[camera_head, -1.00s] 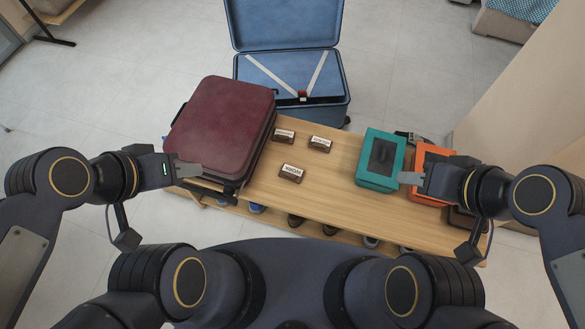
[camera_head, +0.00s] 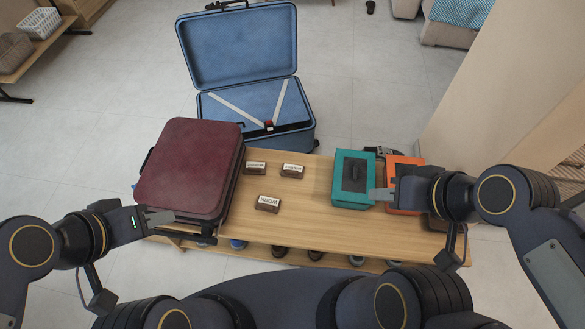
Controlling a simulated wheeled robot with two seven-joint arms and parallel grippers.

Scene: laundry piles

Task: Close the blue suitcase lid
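The blue suitcase (camera_head: 304,135) stands on the floor behind the wooden bench. Its lid (camera_head: 240,46) is raised and leans slightly back, showing the inner side. Two pale straps cross the inside in a V, with a small red and dark buckle at their meeting point. My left gripper (camera_head: 158,217) is at the front left corner of the maroon suitcase, far from the blue one. My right gripper (camera_head: 380,194) is beside the teal box. Both are seen small and from above, so their finger gaps cannot be made out.
The wooden bench (camera_head: 300,219) lies between me and the blue suitcase. It bears a maroon suitcase (camera_head: 190,165), a teal box (camera_head: 352,180), an orange box (camera_head: 403,170) and small labelled blocks (camera_head: 267,204). Shoes show beneath it. A wooden panel stands right; tiled floor is open behind.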

